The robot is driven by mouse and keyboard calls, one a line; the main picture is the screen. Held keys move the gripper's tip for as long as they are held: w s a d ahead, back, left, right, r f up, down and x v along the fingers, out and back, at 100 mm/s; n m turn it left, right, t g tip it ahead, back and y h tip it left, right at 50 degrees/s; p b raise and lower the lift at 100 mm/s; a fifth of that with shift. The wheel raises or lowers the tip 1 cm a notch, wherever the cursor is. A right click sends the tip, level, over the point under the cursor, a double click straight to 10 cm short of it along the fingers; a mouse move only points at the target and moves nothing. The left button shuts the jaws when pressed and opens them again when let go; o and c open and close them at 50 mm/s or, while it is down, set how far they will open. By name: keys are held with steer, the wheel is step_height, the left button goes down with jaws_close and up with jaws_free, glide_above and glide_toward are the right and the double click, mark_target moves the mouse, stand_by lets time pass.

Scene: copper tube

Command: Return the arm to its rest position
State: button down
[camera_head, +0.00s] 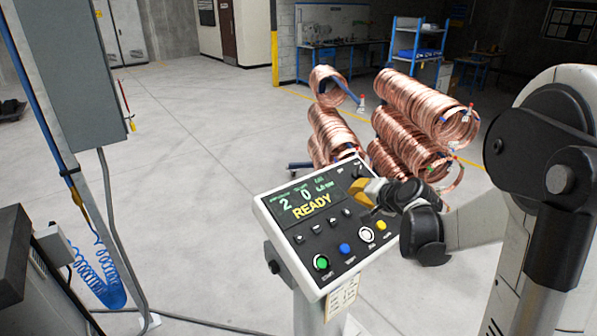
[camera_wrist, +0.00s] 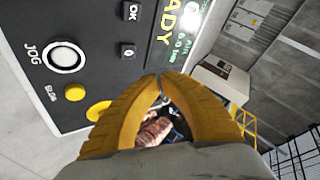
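My gripper (camera_head: 362,186) is at the right edge of the control panel (camera_head: 285,243) in the head view, level with the upper part of its face. In the wrist view my gripper's two yellow fingers (camera_wrist: 160,78) come together at the tips, with nothing seen between them. The panel face (camera_wrist: 100,40) fills the upper left of the wrist view, close to the fingers. I cannot tell whether the fingers touch it. The panel's screen (camera_head: 307,204) reads READY. My arm reaches in from the right.
Copper tube coils (camera_head: 415,105) hang on a rack behind the panel. A grey cabinet (camera_head: 75,70) and a blue coiled hose (camera_head: 97,275) stand at the left. A shelf (camera_head: 417,45) and workbench (camera_head: 340,55) are far back. The floor (camera_head: 190,140) left of the panel is clear.

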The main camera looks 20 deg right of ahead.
steer(key=s+a+b, duration=0.1)
steer(key=a, duration=0.1)
steer(key=s+a+f+n+b, duration=0.1)
steer(key=s+a+b, duration=0.1)
steer(key=s+a+n+g+b, duration=0.1)
steer(key=a, duration=0.2)
steer(key=shift+s+f+y, duration=0.15)
steer(key=shift+f+y, duration=0.15)
steer(key=shift+f, duration=0.05)
steer(key=s+a+f+n+b, duration=0.1)
steer(key=s+a, duration=0.1)
steer(key=s+a+n+g+b, duration=0.1)
steer(key=s+a+b, duration=0.1)
steer(key=s+a+f+n+b, duration=0.1)
steer(key=s+a, duration=0.1)
steer(key=s, duration=0.1)
steer(key=shift+s+a+f+g, duration=0.1)
steer(key=shift+a+f+g, duration=0.15)
steer(key=shift+f+g, duration=0.05)
steer(key=s+a+f+n+g+b, duration=0.1)
steer(key=s+f+b, duration=0.3)
steer(key=s, duration=0.4)
steer(key=s+a+f+n+g+h+b, duration=0.1)
steer(key=s+a+f+n+b, duration=0.2)
steer(key=s, duration=0.5)
step_height(320, 180, down, 2)
steer(key=shift+a+f+n+b, duration=0.1)
steer(key=shift+a+n+b, duration=0.3)
steer(key=shift+n, duration=0.3)
